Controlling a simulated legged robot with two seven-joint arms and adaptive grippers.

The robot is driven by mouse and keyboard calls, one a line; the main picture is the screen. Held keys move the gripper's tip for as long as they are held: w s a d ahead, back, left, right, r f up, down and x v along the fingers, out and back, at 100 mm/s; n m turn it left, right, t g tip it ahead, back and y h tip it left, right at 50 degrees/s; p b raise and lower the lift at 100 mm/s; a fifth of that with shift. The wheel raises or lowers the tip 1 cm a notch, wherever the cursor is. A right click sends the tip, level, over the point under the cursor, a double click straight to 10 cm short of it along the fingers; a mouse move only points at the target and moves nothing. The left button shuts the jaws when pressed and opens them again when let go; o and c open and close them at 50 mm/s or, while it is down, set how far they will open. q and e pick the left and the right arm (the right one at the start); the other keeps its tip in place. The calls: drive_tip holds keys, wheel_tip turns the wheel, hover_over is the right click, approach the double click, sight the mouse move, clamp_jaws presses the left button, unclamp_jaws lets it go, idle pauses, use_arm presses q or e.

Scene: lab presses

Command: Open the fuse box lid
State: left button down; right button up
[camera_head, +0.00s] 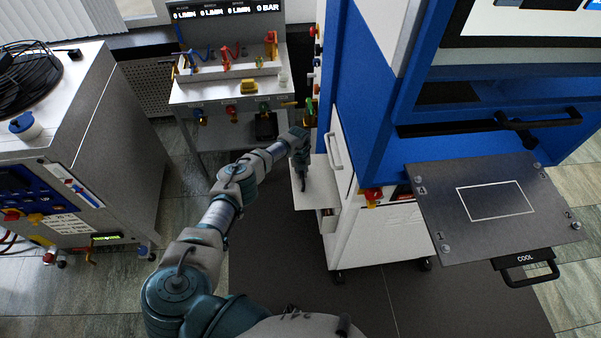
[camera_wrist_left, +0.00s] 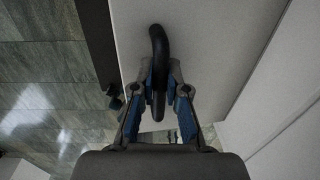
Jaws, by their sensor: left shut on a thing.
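The fuse box lid appears to be the white panel (camera_head: 320,188) standing out from the left side of the white cabinet under the blue press. Part of a box shows below its edge. My left gripper (camera_head: 303,174) is at this panel, with the arm reaching up from the bottom. In the left wrist view the white panel (camera_wrist_left: 205,45) carries a curved black handle (camera_wrist_left: 159,45). The fingers of my left gripper (camera_wrist_left: 160,92) are shut on this handle from both sides. The box's inside is mostly hidden. My right gripper is not in view.
The white cabinet (camera_head: 375,235) stands right of the panel, with a grey plate (camera_head: 455,220) jutting out above it. A bench (camera_head: 228,90) with coloured valves stands behind my gripper. A grey machine (camera_head: 100,130) stands at the left. Dark floor mat (camera_head: 290,285) lies clear in front.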

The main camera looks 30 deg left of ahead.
use_arm(q)
drive_tip(key=c, duration=1.4)
unclamp_jaws()
drive_tip(key=shift+d+f, duration=0.1)
drive_tip(key=shift+d, duration=0.1)
drive_tip(key=shift+c, duration=0.2)
drive_tip(key=shift+w+d, duration=0.1)
drive_tip(key=shift+w, duration=0.1)
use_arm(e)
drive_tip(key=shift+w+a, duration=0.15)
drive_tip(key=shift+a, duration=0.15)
use_arm(q)
drive_tip(key=shift+s, duration=0.15)
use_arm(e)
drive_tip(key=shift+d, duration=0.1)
use_arm(q)
wheel_tip(320, 180, up, 12)
drive_tip(key=shift+s+a, duration=0.15)
drive_tip(key=shift+a, duration=0.25)
drive_tip(key=shift+f, duration=0.1)
